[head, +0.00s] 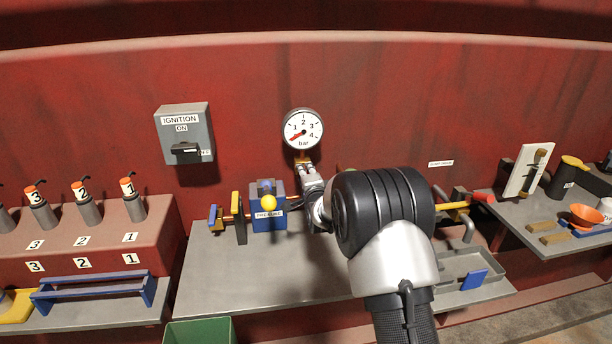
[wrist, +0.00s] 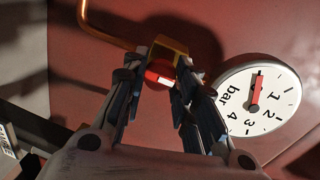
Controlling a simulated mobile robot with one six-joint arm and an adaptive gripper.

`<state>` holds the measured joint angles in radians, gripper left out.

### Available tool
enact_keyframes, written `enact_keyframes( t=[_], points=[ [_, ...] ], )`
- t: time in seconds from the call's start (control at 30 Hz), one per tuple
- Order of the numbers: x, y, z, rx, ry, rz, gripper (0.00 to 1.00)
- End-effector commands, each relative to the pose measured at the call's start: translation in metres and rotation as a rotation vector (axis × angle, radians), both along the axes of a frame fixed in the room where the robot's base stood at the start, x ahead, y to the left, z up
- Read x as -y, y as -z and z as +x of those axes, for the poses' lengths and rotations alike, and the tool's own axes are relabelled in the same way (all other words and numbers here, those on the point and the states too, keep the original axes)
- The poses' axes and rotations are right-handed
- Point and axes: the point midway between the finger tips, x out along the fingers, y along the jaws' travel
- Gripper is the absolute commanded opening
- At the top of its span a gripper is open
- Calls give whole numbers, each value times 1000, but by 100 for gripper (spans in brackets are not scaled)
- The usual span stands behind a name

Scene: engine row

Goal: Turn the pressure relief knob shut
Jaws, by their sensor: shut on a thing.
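The pressure relief knob (wrist: 157,78), red with a white mark, sits at a brass fitting (wrist: 168,53) in the wrist view. My gripper (wrist: 161,88) is shut on the knob, one finger on each side, so only part of it shows. In the head view my gripper (head: 309,174) is just below the gauge, and the knob is hidden behind it. The round white gauge (head: 303,129), marked in bar, has its red needle pointing lower left, below the 1. The gauge also shows turned in the wrist view (wrist: 270,118).
A grey ignition box (head: 184,134) hangs on the red wall to the left. A blue pump-like block (head: 268,221) with a yellow ball stands on the grey bench (head: 220,285) close to my gripper. A copper pipe (wrist: 98,28) runs to the brass fitting. A tray (head: 462,270) lies right of my arm.

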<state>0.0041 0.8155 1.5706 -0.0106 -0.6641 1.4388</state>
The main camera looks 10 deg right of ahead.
Motion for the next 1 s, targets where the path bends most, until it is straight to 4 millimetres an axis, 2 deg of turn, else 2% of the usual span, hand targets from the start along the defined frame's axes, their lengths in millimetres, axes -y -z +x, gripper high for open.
enact_keyframes(
  t=[0.03, 0.07, 0.33, 0.73, 0.87, 1.0],
  points=[
    [1, 0, 0, -1, 2, 1, 3],
    [1, 1, 0, -1, 2, 1, 28],
    [1, 0, 0, -1, 1, 0, 46],
    [0, -1, -4, -1, 0, 0, 47],
    [0, -4, -19, -1, 0, -1, 47],
    [0, -7, -46, -2, 0, 0, 47]
  ],
)
